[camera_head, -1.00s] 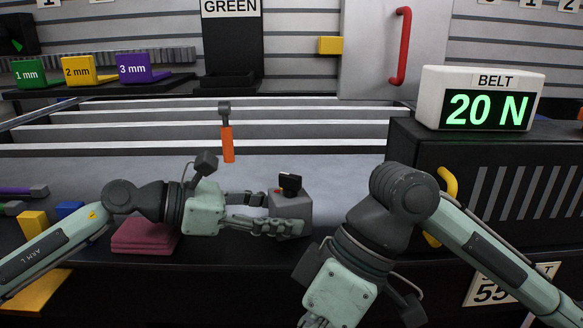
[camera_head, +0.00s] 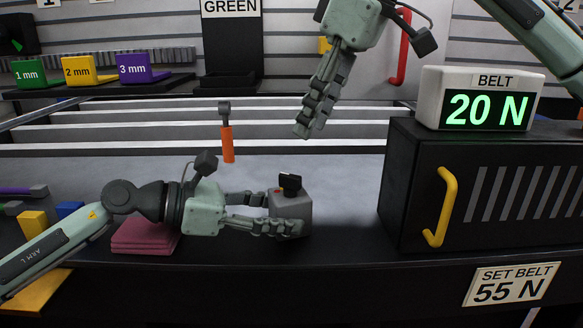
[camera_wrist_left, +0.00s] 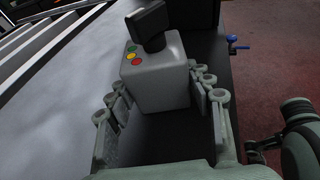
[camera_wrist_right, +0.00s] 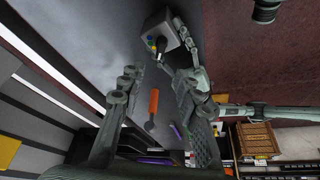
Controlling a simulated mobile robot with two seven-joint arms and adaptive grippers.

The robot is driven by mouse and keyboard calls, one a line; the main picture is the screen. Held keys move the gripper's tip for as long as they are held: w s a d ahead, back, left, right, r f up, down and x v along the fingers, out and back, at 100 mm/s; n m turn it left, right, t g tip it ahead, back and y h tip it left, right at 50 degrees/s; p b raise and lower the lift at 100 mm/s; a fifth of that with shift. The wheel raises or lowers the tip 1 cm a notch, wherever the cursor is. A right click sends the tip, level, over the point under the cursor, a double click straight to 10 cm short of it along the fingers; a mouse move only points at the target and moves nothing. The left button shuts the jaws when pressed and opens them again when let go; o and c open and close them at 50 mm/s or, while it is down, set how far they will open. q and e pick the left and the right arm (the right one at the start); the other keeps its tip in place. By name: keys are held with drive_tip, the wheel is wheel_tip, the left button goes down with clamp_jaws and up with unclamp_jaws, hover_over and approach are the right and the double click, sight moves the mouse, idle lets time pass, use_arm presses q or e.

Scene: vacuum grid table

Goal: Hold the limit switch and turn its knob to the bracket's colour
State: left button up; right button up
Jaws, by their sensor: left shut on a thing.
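The limit switch (camera_head: 290,208) is a small grey box with a black knob (camera_head: 290,183) on top, standing on the dark front strip of the table. My left gripper (camera_head: 278,213) is shut on the box from the left. In the left wrist view the box (camera_wrist_left: 160,85) sits between the fingers, with green, yellow and red dots beside the black knob (camera_wrist_left: 146,22). My right gripper (camera_head: 312,120) hangs above and behind the switch, fingers down, empty. In the right wrist view its fingers (camera_wrist_right: 160,85) are apart, and the switch (camera_wrist_right: 157,27) shows beyond them.
A black panel (camera_head: 232,50) bears a GREEN sign (camera_head: 230,7). An orange-handled tool (camera_head: 228,143) is behind the switch. A black cabinet (camera_head: 500,190) with a yellow handle (camera_head: 443,205) and a BELT 20 N display (camera_head: 480,98) stands to the right. A maroon pad stack (camera_head: 145,235) lies under my left arm.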

sight(289, 174)
drive_tip(key=x, duration=1)
clamp_jaws()
